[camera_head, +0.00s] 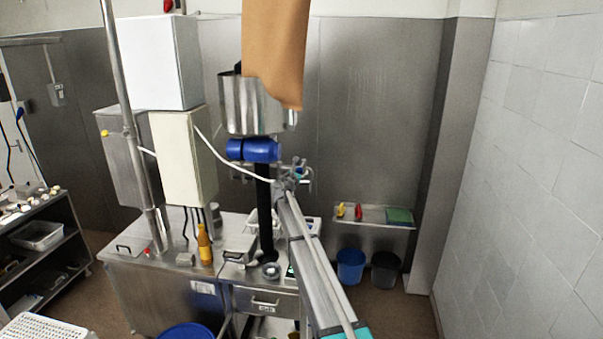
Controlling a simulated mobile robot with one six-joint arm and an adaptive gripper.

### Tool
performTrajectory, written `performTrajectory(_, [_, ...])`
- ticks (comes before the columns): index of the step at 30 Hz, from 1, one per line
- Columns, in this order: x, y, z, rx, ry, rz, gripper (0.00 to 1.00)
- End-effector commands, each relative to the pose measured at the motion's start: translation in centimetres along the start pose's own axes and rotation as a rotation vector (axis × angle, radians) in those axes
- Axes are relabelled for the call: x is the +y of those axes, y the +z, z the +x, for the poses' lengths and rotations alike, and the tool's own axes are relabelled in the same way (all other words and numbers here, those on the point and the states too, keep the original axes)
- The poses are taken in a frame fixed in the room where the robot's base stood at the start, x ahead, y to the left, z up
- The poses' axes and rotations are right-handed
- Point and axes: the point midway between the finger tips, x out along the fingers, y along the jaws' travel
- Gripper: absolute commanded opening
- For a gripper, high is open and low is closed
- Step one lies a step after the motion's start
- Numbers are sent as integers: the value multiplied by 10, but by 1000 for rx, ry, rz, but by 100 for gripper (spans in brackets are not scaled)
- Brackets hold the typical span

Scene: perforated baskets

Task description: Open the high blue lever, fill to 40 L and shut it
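A steel vessel (240,105) stands high in the middle, partly hidden by a tan sheet-like shape in front of it. A blue rounded part (253,150) sits just below the vessel, above a black upright. I cannot tell whether it is the high blue lever. A small blue piece (19,115) also shows at the far left edge. My grey arm rises from the bottom centre, and its far end with my gripper (297,174) is just right of the blue rounded part. The fingers are too small to read. No litre reading is legible.
A steel counter (130,275) with an orange bottle (204,245) stands left of my arm. A wall shelf (370,219) is at right, above two bins (351,266). Floor at lower right is clear.

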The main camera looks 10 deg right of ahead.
Motion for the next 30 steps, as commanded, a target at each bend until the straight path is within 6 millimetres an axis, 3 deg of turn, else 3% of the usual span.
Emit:
performTrajectory(1, [0,0,0,0,0,0,41])
performTrajectory(8, [0,0,0,0,0,0,0])
performTrajectory(10, [0,0,0,0,0,0,0])
performTrajectory(11, [-12,2,6,0,-1,0,0])
performTrajectory(18, [6,-1,-3,3,15,0,0])
performTrajectory(30, [10,-2,-8,10,51,1,0])
